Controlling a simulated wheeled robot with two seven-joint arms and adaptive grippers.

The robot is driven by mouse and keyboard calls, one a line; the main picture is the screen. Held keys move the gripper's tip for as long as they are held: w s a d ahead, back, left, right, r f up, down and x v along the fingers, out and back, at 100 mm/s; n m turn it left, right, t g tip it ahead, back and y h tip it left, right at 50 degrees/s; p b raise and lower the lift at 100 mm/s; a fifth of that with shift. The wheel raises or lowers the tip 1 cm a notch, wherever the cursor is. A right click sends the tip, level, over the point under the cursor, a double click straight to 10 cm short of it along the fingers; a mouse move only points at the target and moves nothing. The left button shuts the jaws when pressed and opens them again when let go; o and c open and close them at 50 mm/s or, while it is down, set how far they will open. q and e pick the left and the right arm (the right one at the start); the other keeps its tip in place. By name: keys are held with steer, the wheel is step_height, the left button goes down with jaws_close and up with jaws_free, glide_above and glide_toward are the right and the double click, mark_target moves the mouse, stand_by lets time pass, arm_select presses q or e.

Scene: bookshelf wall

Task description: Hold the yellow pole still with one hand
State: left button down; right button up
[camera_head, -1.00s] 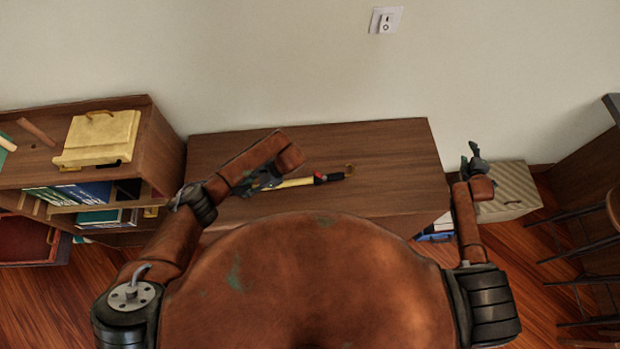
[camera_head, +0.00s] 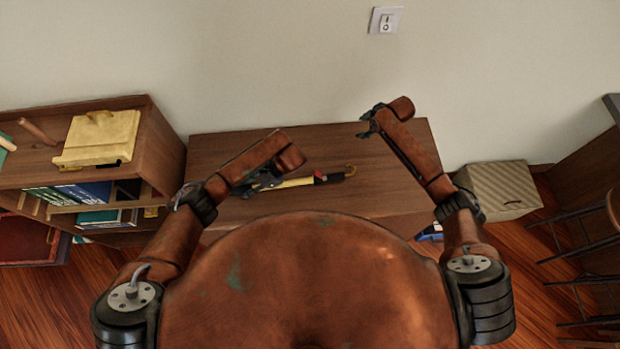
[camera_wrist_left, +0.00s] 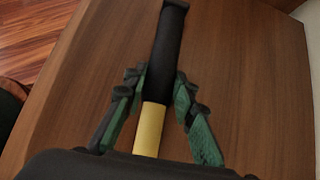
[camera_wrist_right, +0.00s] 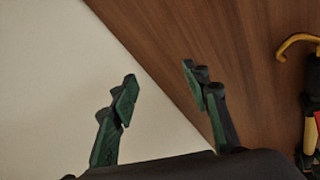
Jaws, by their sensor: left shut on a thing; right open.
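My right gripper (camera_head: 368,122) is open and empty at the table's back right, apart from the pole. In the right wrist view, its fingers (camera_wrist_right: 160,76) are spread and the hook (camera_wrist_right: 299,41) shows at the right edge.
The table (camera_head: 225,150) stands against a pale wall (camera_head: 250,60) with a switch (camera_head: 386,20). A striped box (camera_head: 505,190) stands on the floor at right. Most of the tabletop is bare.

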steer(key=s+a+r+n+g, duration=0.2)
steer(key=s+a+r+g, duration=0.15)
steer(key=s+a, duration=0.5)
steer(key=n+g+h, duration=0.2)
steer(key=g+h, duration=0.1)
steer(key=g, duration=0.1)
glide_toward(337, 174)
steer(key=shift+t, duration=0.25)
steer(key=shift+s+f, duration=0.4)
steer(key=shift+f, duration=1.2)
steer(key=shift+s+f, duration=0.4)
steer(key=shift+f, duration=1.15)
steer(key=shift+s+f, duration=0.35)
steer(key=shift+f, duration=1.25)
steer(key=shift+c, duration=0.2)
jaws_close()
